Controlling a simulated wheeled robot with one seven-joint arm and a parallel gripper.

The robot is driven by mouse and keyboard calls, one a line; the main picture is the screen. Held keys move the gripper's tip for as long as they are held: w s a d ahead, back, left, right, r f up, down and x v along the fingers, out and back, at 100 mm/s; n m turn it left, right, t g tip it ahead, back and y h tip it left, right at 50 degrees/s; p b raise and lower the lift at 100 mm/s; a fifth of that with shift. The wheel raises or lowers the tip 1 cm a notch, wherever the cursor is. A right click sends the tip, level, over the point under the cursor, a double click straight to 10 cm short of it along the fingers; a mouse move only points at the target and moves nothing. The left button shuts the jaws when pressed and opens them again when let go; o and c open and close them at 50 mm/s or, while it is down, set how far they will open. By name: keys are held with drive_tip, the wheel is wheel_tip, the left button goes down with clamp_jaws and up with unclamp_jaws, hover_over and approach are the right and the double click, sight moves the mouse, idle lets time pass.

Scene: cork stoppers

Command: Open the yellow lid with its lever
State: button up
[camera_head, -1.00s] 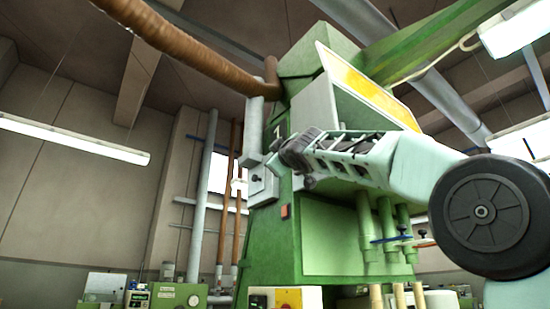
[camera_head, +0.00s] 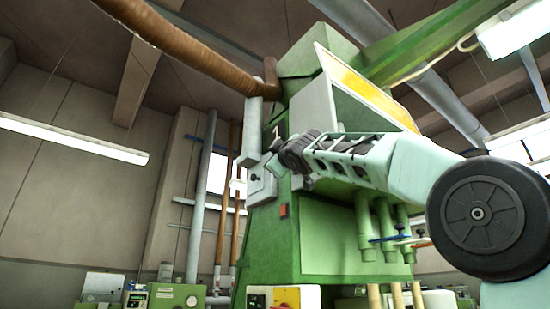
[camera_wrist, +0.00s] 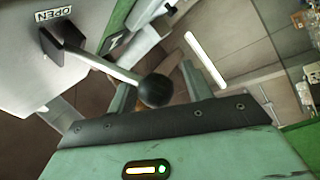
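The yellow lid (camera_head: 365,85) sits tilted on the upper right of the green machine. My gripper (camera_wrist: 162,88) is open, with one finger on each side of the knob. Whether either finger touches it cannot be told. In the head view my gripper (camera_head: 272,158) is at the machine's upper left face; the lever cannot be made out there.
The green machine (camera_head: 265,240) fills the middle. A grey switch box (camera_head: 262,183) is just beside my gripper. A brown hose (camera_head: 185,48) passes overhead at the left. Green pipes (camera_head: 385,222) hang below my arm. The space left of the machine is fairly open.

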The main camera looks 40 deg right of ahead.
drive_tip(key=b+v, duration=1)
drive_tip(key=v, duration=0.7)
drive_tip(key=shift+s+b, duration=0.2)
drive_tip(key=shift+b, duration=0.2)
drive_tip(key=shift+a, duration=0.15)
